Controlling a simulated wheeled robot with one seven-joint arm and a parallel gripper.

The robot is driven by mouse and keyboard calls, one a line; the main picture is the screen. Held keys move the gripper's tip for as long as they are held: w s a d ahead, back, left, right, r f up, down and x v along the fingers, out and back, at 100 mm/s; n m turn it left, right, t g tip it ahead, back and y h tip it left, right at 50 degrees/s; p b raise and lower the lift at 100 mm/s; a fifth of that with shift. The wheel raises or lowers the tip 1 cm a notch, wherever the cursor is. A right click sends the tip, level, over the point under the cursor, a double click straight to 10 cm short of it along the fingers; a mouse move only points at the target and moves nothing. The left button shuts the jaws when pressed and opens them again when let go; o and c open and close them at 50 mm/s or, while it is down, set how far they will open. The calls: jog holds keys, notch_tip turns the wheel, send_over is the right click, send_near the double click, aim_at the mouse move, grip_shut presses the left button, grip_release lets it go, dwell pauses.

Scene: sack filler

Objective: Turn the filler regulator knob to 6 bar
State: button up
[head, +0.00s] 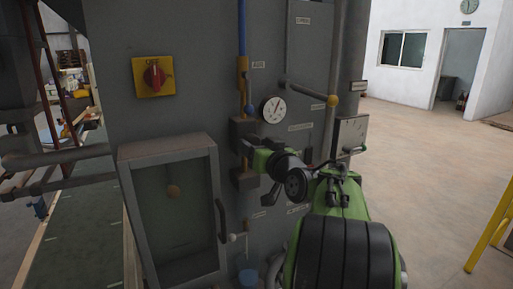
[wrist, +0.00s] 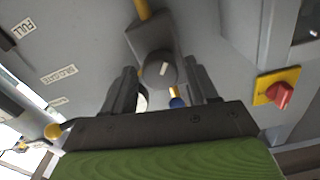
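The regulator knob (wrist: 160,69) is a dark grey disc with a white pointer mark, set on a dark box-shaped body (wrist: 148,39) in the wrist view. My gripper (wrist: 161,72) is open, with one finger on each side of the knob and narrow gaps visible; I cannot tell how far in front of it the tips are. In the head view my gripper (head: 247,150) is close to the panel and hides the knob. The round white pressure gauge (head: 274,110) is up and right of it; its needle tilts up and right, but the numbers are too small to read.
A red rotary switch on a yellow plate (head: 152,76) is at the upper left. A glass-fronted cabinet (head: 175,210) stands below it. A yellow-ended lever (head: 332,101) and a blue ball handle (wrist: 177,102) are nearby. Open floor (head: 430,150) lies to the right.

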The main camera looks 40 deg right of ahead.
jog(key=shift+o, duration=0.7)
jog(key=shift+s, duration=0.1)
jog(key=b+v, duration=0.1)
jog(key=v, duration=1.4)
jog(key=shift+s, duration=0.3)
jog(key=shift+a, duration=0.2)
